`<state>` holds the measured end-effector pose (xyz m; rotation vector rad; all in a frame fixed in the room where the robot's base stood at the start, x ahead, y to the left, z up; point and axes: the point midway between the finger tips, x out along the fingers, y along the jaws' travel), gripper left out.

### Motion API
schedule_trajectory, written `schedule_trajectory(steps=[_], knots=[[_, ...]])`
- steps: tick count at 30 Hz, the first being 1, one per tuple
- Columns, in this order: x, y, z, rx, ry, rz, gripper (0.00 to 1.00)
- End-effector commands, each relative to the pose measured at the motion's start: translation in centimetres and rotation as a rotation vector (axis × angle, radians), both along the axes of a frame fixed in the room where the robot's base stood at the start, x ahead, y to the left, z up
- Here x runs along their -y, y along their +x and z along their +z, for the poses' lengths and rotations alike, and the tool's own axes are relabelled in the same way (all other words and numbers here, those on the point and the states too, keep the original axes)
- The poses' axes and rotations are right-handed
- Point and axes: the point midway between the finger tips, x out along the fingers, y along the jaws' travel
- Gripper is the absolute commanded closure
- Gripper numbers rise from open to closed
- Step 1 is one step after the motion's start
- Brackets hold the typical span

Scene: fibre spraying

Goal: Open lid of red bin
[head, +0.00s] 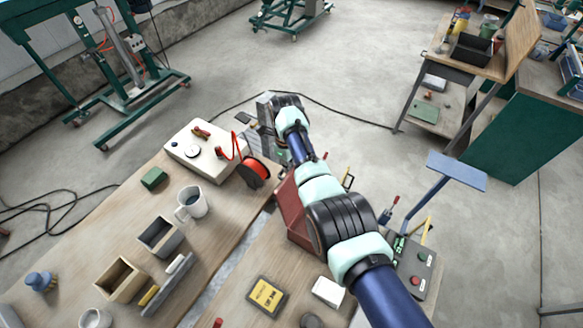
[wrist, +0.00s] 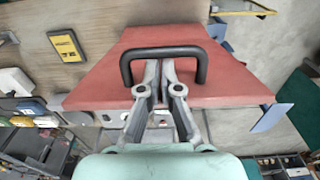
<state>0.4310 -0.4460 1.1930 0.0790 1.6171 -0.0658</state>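The red bin (head: 292,212) stands at the table edge in the head view, partly hidden behind my arm. In the wrist view its red lid (wrist: 235,75) fills the middle, with a black U-shaped handle (wrist: 165,51) on it. The lid looks closed. My gripper (wrist: 160,63) has its two grey fingers close together, with only a thin gap between the tips. The tips lie between the handle's legs, just below its crossbar in the picture. I cannot tell whether they touch the handle. In the head view my arm hides the handle.
A yellow-labelled black device (head: 266,296) and a white box (head: 328,291) lie on the table near the bin. A control box with buttons (head: 413,268) is to the right. A red cable reel (head: 253,172) and a white gauge box (head: 205,153) are to the left.

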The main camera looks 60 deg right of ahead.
Motion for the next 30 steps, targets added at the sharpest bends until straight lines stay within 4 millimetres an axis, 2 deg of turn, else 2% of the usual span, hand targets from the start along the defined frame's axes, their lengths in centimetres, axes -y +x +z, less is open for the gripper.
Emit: schedule_trajectory(steps=[1,2,9,15,19,30], knots=[[-0.3,1.2,1.0,0.030,-0.008,0.014,1.00],[-0.2,1.3,1.6,0.031,-0.010,0.013,1.00],[0.2,0.5,7.6,0.013,-0.008,0.006,1.00],[0.3,-0.1,11.0,-0.001,-0.004,0.001,1.00],[0.3,-0.2,11.7,-0.006,-0.001,0.000,1.00],[0.3,-0.3,11.7,-0.007,0.000,-0.001,1.00]])
